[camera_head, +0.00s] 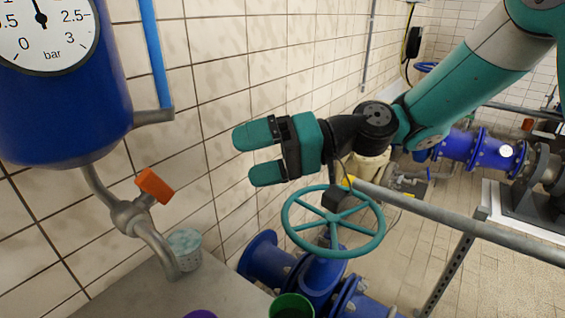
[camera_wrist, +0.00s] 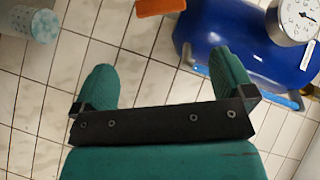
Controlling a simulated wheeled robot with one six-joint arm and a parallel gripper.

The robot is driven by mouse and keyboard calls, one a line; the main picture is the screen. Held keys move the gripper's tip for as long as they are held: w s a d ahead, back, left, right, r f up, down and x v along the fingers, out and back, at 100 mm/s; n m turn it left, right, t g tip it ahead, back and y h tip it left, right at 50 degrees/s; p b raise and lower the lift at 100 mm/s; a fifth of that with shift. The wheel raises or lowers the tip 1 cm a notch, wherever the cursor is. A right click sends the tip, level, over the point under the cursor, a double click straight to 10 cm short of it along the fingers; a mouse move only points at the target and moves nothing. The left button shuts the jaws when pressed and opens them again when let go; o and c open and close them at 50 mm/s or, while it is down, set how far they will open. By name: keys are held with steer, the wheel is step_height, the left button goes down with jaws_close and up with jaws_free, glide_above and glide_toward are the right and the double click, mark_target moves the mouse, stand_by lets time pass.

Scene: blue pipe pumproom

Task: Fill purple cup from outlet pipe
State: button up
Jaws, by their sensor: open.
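A sliver of purple (camera_head: 200,314), perhaps the purple cup's rim, shows at the bottom edge of the head view; the rest is cut off. The grey outlet pipe (camera_head: 155,240) curves down from the blue tank (camera_head: 65,110), with an orange valve handle (camera_head: 154,186). The handle also shows in the wrist view (camera_wrist: 160,6). My gripper (camera_head: 247,157) is open and empty, in the air right of the handle and above the ledge. Its two teal fingers (camera_wrist: 163,68) are spread with nothing between them.
A pale speckled cup (camera_head: 187,247) stands on the grey ledge (camera_head: 150,292) just behind the pipe's end. A green cup (camera_head: 291,306) is at the bottom edge. A teal handwheel (camera_head: 333,221) and a grey rail (camera_head: 430,212) lie below my arm. A tiled wall stands behind.

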steer(key=shift+b+v, duration=0.3)
steer(key=shift+v, duration=1.7)
